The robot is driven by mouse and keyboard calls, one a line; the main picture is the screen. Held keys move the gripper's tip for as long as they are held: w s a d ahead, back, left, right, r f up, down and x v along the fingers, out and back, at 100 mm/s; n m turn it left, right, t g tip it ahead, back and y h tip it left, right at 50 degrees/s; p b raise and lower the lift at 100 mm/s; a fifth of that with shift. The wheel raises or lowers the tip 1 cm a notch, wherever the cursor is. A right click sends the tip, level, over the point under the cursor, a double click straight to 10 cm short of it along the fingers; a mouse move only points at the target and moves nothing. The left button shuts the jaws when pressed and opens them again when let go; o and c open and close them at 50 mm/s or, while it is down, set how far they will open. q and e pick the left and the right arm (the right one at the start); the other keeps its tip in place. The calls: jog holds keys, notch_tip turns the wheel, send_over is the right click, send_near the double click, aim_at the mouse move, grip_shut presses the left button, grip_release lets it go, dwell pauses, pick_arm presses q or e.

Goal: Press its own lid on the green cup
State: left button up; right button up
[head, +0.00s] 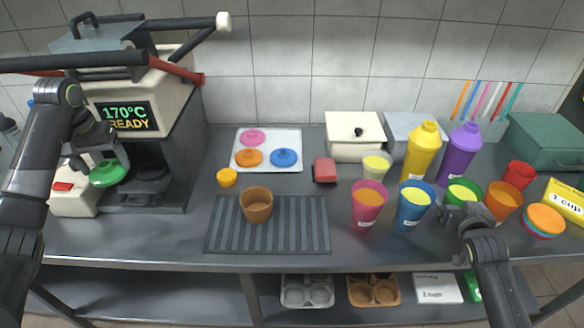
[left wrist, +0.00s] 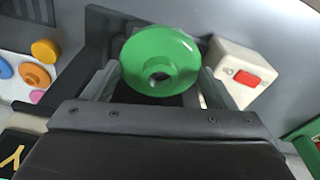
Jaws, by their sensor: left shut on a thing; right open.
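The green lid (head: 108,173) is a round disc with a raised knob. My left gripper (head: 112,162) is shut on it at the far left, in front of the machine with the lit display. In the left wrist view the green lid (left wrist: 160,62) sits between the two fingers. The green cup (head: 466,188), with pale contents and no lid on it, stands at the right of the counter. My right gripper (head: 462,211) is open at the front of this cup and hides its lower part. Whether the fingers straddle or touch the cup cannot be told.
A pink cup (head: 367,208), a blue cup (head: 413,207) and an orange cup (head: 501,202) stand near the green one. A white tray (head: 292,137) bears pink, orange and blue lids. A brown cup (head: 256,205) stands on the ribbed mat (head: 300,240). The press (head: 150,110) stands at left.

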jog(key=shift+c, duration=0.4)
jog(key=shift+w, duration=0.1)
jog(key=c, duration=1.2)
jog(key=shift+r, duration=0.2)
jog(key=shift+c, duration=0.2)
notch_tip(320, 180, up, 10)
jog(key=shift+f, duration=0.25)
jog(key=shift+r, duration=0.1)
jog(key=o, duration=0.7)
jog(key=c, duration=0.8)
